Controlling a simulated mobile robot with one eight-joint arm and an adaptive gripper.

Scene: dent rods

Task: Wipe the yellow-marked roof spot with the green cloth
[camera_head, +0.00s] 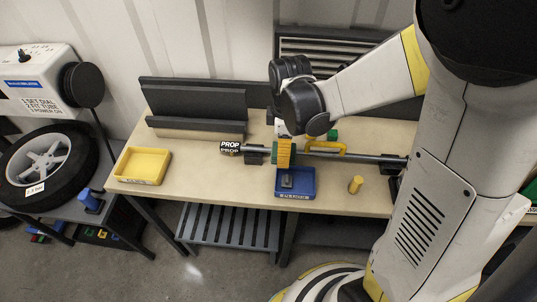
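My gripper (283,131) hangs at the end of my arm over the middle of the bench. Its fingers are small and largely hidden, so I cannot tell whether they are open or shut. Directly below it is a yellow block with green edges (285,153), at the dark rod; I cannot tell whether the gripper touches it. A small green thing (332,135) sits behind the rod, right of the gripper; I cannot tell whether it is the green cloth. I see no roof and no yellow-marked roof spot in this view.
The bench (205,175) holds a yellow tray (142,166) at left and a blue tray (295,184) with a dark object at the front. The long rod (355,156) runs across, near a yellow handle (328,146). A yellow peg (355,184) stands at front right. A wheel (45,165) is far left.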

